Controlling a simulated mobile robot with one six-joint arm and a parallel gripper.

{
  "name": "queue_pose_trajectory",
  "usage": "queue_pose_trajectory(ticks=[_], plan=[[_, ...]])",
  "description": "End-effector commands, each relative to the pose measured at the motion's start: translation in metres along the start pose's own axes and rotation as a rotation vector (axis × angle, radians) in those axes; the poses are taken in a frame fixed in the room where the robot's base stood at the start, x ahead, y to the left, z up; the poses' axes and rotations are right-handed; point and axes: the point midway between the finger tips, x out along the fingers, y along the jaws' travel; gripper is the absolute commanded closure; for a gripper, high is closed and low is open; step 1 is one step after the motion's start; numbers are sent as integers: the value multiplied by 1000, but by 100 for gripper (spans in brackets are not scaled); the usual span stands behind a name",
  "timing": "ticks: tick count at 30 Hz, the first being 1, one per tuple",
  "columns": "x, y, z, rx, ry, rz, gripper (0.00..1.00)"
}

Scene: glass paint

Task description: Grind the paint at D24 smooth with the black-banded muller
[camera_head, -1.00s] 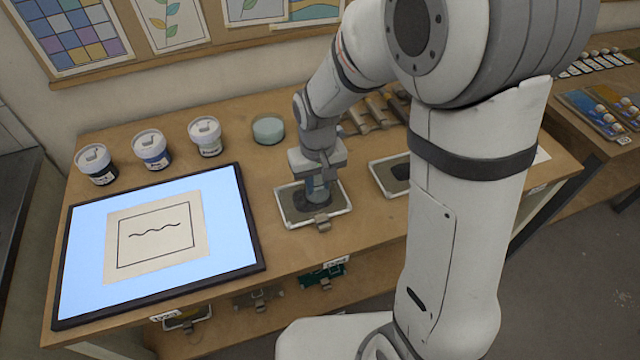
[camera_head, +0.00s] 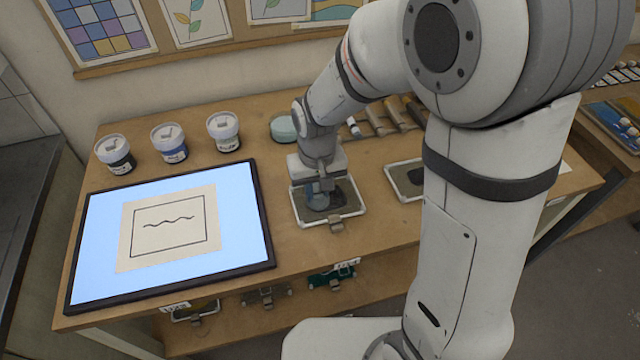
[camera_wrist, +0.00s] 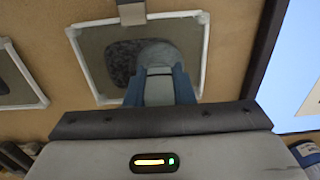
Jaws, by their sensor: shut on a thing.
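My gripper (camera_head: 319,189) is shut on a glass muller (camera_wrist: 159,75) and holds it over a grinding slab (camera_head: 350,211) with a pale frame. The muller's foot appears to be on the slab, though contact is hard to judge. A dark grey paint patch (camera_wrist: 121,62) lies on the slab (camera_wrist: 97,41), beside and partly under the muller in the wrist view. In the head view the paint (camera_head: 340,192) shows just right of the muller.
A second framed slab (camera_head: 392,172) lies to the right, partly behind my arm. A lit panel with a drawn sheet (camera_head: 255,259) lies left. Several lidded jars (camera_head: 170,143) and a round pale dish (camera_head: 284,126) stand behind. Handled tools (camera_head: 378,120) lie at the back.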

Motion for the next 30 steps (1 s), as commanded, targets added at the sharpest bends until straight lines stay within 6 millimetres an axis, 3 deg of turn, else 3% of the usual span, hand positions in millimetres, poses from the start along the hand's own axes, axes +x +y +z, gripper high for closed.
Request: queue_pose_trajectory(ticks=[10, 22, 30], plan=[[1, 11, 15, 1, -8, 1, 96], [-1, 32, 12, 3, -4, 1, 96], [-2, 33, 12, 0, -2, 0, 96]])
